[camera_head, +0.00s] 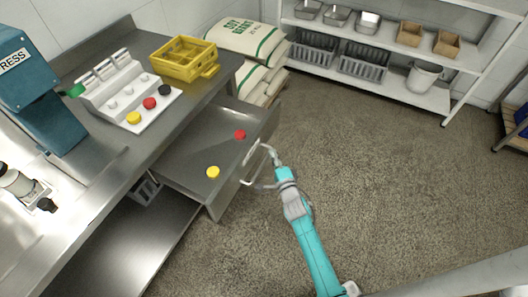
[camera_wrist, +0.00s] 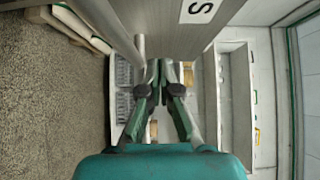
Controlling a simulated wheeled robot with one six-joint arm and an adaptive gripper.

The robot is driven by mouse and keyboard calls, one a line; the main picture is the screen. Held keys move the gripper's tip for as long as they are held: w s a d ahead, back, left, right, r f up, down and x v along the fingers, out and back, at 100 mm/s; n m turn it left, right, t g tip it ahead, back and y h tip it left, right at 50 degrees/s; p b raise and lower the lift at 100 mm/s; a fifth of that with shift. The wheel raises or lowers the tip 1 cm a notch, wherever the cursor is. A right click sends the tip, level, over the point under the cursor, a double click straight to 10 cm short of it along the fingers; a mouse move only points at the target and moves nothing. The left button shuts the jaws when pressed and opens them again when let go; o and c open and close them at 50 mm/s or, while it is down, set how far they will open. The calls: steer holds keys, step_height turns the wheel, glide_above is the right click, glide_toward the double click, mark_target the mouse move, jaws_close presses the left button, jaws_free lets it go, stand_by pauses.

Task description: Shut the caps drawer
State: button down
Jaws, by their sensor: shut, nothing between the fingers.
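The caps drawer (camera_head: 193,172) is pulled out from under the steel bench, in the head view. A red cap (camera_head: 240,134) and a yellow cap (camera_head: 213,172) lie in it. Its front carries a bar handle (camera_head: 251,166). My gripper (camera_head: 272,158) is just outside the drawer front, close to the handle; I cannot tell whether they touch. In the wrist view my gripper (camera_wrist: 161,68) is shut with nothing held. The drawer front (camera_wrist: 185,18) with part of a label and the handle bar (camera_wrist: 108,24) run alongside the fingers.
On the bench stand a white rack (camera_head: 126,94) with coloured caps, a yellow crate (camera_head: 184,57) and a blue machine (camera_head: 35,92). Sacks (camera_head: 255,45) are stacked beyond the drawer. A white shelf (camera_head: 395,88) stands at the back. The floor (camera_head: 390,180) to the right is clear.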

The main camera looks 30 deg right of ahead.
mark_target(260, 144)
steer(key=shift+w+a, duration=0.6)
steer(key=shift+w, duration=0.2)
steer(key=shift+w+a, duration=0.6)
steer(key=shift+w, duration=0.2)
steer(key=shift+w, duration=0.15)
